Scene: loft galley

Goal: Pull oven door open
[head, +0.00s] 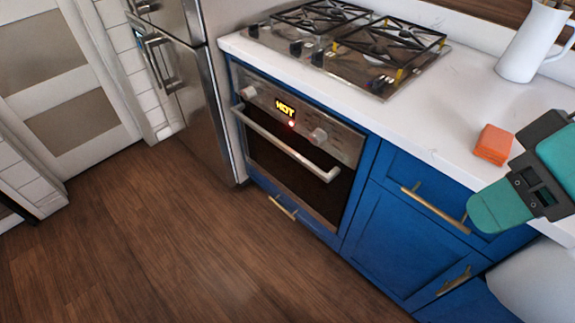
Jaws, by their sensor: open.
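The oven (322,138) is built into the blue cabinets below the hob. Its oven door (272,165) has dark glass and looks shut. A long silver bar, the oven handle (285,146), runs slantwise across the top of the door. Part of my arm, teal and dark grey, shows at the right edge over the counter front, well to the right of the oven. My gripper's fingers cannot be made out in this view. Nothing touches the handle.
A steel fridge (185,90) stands just left of the oven. A gas hob (350,45) sits above it on the white counter (455,110). An orange block (493,144) and a white jug (530,45) are on the counter. The wooden floor (190,240) before the oven is clear.

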